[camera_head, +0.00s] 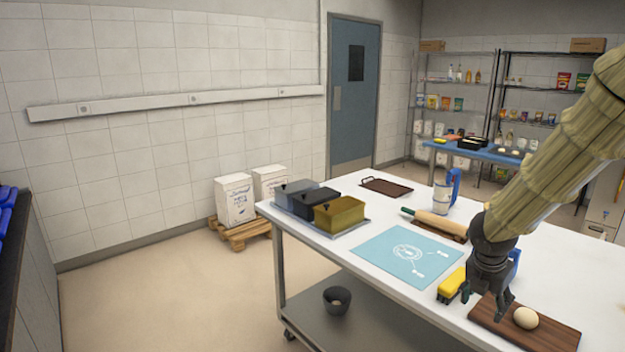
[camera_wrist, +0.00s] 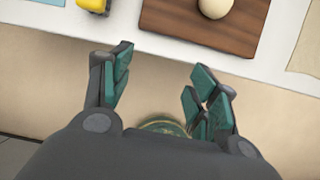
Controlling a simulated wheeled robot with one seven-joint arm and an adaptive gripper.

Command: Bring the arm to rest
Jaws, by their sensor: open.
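My gripper (camera_head: 486,303) is at the end of my arm, which reaches in from the right over the front edge of the white table. In the wrist view my gripper (camera_wrist: 160,85) is open, with its green-padded fingers apart and nothing between them. A dark wooden board (camera_head: 552,334) with a pale round dough ball (camera_head: 526,318) on it lies close to the gripper. In the wrist view the board (camera_wrist: 190,35) and the dough ball (camera_wrist: 214,8) are beyond the fingertips, apart from them.
On the table (camera_head: 350,268) are a yellow item (camera_head: 451,286), a blue mat (camera_head: 408,255), a rolling pin (camera_head: 433,223), a jug (camera_head: 442,198), loaf tins (camera_head: 339,214) on a tray and a brown tray (camera_head: 386,187). A dark bowl (camera_head: 337,300) sits on the lower shelf.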

